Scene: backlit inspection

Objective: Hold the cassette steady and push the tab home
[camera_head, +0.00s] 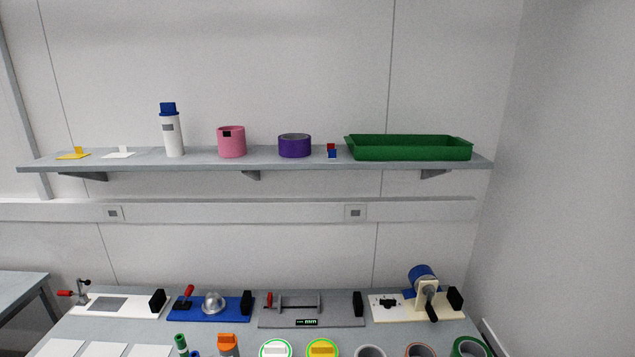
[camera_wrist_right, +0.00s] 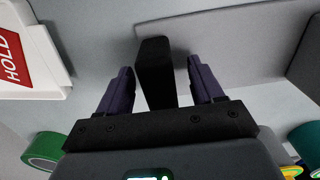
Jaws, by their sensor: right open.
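I cannot pick out the cassette or its tab for certain in either view. My right gripper (camera_wrist_right: 160,90) shows in the right wrist view with its two dark purple fingers apart. An upright black block (camera_wrist_right: 155,65) stands between the fingers, with a gap on each side; its lower end is hidden by the gripper body. In the head view, similar black blocks stand on the bench fixtures: a white plate (camera_head: 128,308), a blue plate (camera_head: 188,313), a grey plate (camera_head: 340,316) and a cream plate (camera_head: 390,312). Neither gripper shows in the head view.
A red HOLD sign (camera_wrist_right: 12,58) on a white panel is left in the wrist view, above a green roll (camera_wrist_right: 42,146). A shelf (camera_head: 200,163) above the bench carries a green tray (camera_head: 410,148), a pink cup (camera_head: 231,142) and purple tape (camera_head: 294,147). Several rolls line the bench front.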

